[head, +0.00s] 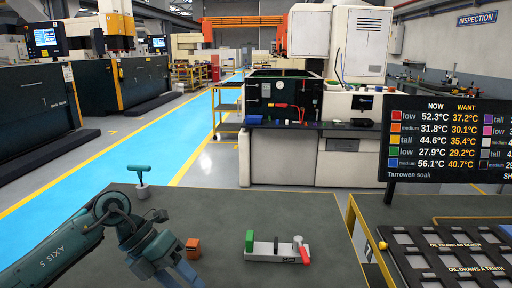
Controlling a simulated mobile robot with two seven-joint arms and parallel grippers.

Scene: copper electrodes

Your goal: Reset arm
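My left arm (60,245) comes in from the lower left, with its wrist bent down over the dark grey bench. Its gripper (178,273) points down at the bottom edge of the head view, left of a small orange block (193,248). The fingers are partly cut off, so I cannot tell how far apart they are or whether anything is between them. My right arm and gripper are not in view.
On the bench (330,225) stand a teal T-handle (139,170) and a white fixture (270,255) with green, black and red parts. A slotted dark tray (420,262) and a temperature screen (445,140) are at right. Bare bench lies behind the fixture.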

